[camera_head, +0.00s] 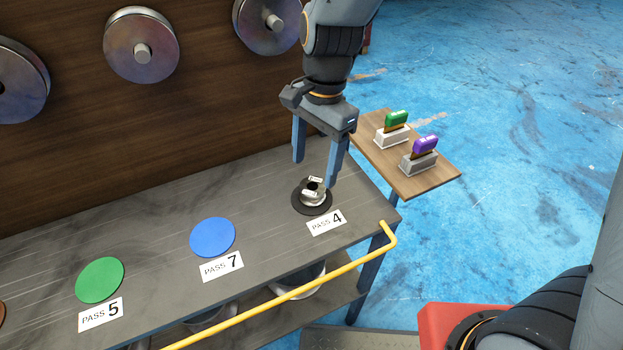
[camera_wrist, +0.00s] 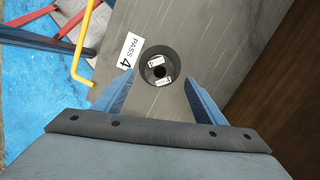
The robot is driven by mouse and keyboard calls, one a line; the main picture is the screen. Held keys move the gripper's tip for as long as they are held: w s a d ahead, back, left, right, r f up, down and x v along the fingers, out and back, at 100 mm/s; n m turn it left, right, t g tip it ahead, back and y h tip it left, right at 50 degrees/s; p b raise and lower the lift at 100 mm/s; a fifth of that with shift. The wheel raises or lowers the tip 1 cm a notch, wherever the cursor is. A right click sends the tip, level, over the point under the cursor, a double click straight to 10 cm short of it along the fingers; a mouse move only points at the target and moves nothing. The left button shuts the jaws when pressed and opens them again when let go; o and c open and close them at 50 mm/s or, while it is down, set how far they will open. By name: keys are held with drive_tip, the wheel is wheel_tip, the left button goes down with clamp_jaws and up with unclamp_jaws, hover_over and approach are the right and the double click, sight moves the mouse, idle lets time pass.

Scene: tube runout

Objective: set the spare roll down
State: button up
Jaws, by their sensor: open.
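The spare roll (camera_head: 313,192) is a small silvery roll with a dark centre hole and pale labels. It stands upright on a black disc (camera_head: 299,206) behind the "PASS 4" card (camera_head: 326,223) at the bench's right end. My gripper (camera_head: 315,173) is open above the roll, its two blue fingers apart and not visibly touching it. In the wrist view the roll (camera_wrist: 152,61) lies ahead of my open gripper (camera_wrist: 158,83), between the lines of the fingers. Its lower side is hidden from the wrist camera.
The bench (camera_head: 160,235) also bears a blue disc (camera_head: 212,237) by "PASS 7" and a green disc (camera_head: 99,280) by "PASS 5". A yellow rail (camera_head: 290,295) runs along its front. A wooden side table (camera_head: 427,185) holds green and purple-topped items. Metal discs hang on the brown wall.

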drive_tip(key=shift+r, duration=2.35)
drive_tip(key=s+d+f+n+t, duration=0.1)
drive_tip(key=d+n, duration=0.3)
drive_tip(key=d, duration=0.7)
drive_tip(key=s+d+f+n+t+h, duration=0.1)
drive_tip(key=d+f+n, duration=0.3)
drive_tip(key=d, duration=0.8)
drive_tip(key=shift+s+d+b, duration=0.2)
drive_tip(key=shift+s+b, duration=0.1)
drive_tip(key=shift+s, duration=0.35)
drive_tip(key=shift+r, duration=0.1)
drive_tip(key=shift+c, duration=0.2)
